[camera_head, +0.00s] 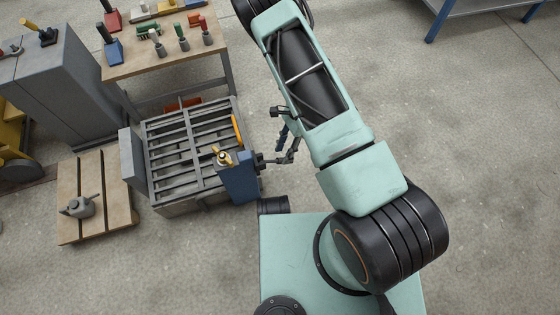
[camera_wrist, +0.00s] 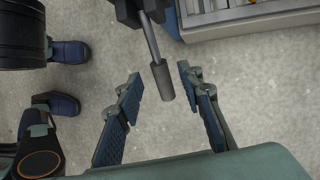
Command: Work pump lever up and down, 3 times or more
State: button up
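The pump lever is a grey rod with a thicker dark grip (camera_wrist: 162,82) at its end. In the wrist view the grip reaches down from a dark bracket at the top and lies between the fingertips. My gripper (camera_wrist: 160,75) is open, one blue-padded finger on each side of the grip, with gaps on both sides. In the head view the blue pump box (camera_head: 238,180) stands at the right side of the slatted mould, with a brass fitting (camera_head: 224,158) on top. The lever (camera_head: 268,160) sticks out to the right towards my gripper (camera_head: 286,146), partly hidden there.
The slatted panel mould (camera_head: 160,205) lies left of the pump. A workbench (camera_head: 205,62) with tools and a grey cabinet (camera_head: 50,85) stand behind.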

aim_at(280, 160)
jog(key=b+x, duration=0.1)
jog(key=x, duration=0.4)
grip_shut()
dwell(0.3)
